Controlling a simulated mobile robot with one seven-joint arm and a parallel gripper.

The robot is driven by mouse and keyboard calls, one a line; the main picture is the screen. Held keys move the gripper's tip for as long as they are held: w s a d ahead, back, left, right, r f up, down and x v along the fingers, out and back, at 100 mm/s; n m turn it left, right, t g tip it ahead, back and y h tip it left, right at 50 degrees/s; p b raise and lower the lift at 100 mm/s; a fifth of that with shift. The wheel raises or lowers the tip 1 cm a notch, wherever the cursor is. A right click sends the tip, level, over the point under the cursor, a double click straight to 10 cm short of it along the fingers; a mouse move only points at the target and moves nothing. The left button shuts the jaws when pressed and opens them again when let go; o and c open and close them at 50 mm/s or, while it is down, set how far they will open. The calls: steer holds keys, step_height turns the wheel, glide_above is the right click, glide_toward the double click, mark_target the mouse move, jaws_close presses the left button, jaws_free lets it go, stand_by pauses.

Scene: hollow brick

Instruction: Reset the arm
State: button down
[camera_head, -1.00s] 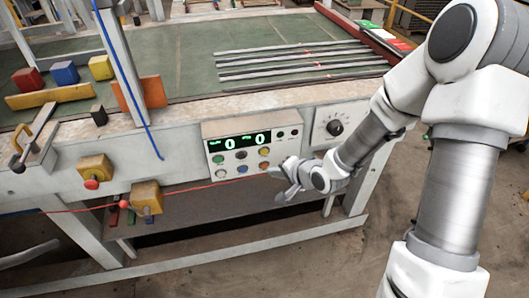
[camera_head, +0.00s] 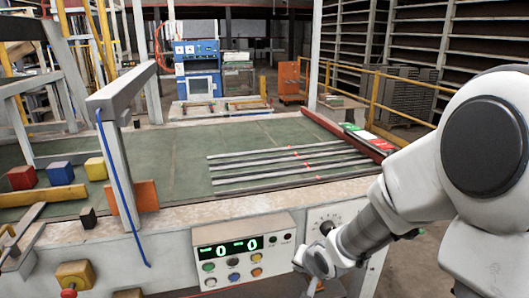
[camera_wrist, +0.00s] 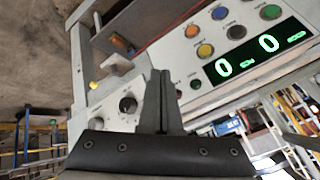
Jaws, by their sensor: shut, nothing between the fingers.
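My gripper (camera_head: 318,262) is in front of the workbench, just right of the control box (camera_head: 241,250) in the head view. The control box has a green display reading two zeros and several coloured buttons. In the wrist view my gripper (camera_wrist: 161,92) shows two dark fingers pressed together with nothing between them. The control box (camera_wrist: 200,52) lies beyond them, and the dial (camera_wrist: 128,103) is left of the fingertips. I cannot tell any contact with the panel.
The green bench top (camera_head: 175,153) carries metal bars (camera_head: 290,168) and red, blue and yellow blocks (camera_head: 60,171). An upright post (camera_head: 118,165) with a blue cable stands at left. A yellow railing (camera_head: 376,95) and shelves are behind.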

steer(key=s+d+r+n+h, duration=0.1)
steer(key=s+d+r+h, duration=0.15)
steer(key=s+r, duration=0.2)
steer(key=s+d+r+n+h, duration=0.1)
steer(key=s+d+r, duration=0.2)
steer(key=r, duration=0.3)
steer(key=s+r+n+g, duration=0.1)
steer(key=s+r, duration=0.2)
steer(key=s, duration=0.4)
steer(key=s+r+n+y, duration=0.1)
steer(key=s+r, duration=0.3)
steer(key=s, duration=0.3)
steer(key=shift+n+g, duration=0.4)
steer(key=shift+a+y, duration=0.15)
steer(key=shift+y, duration=0.1)
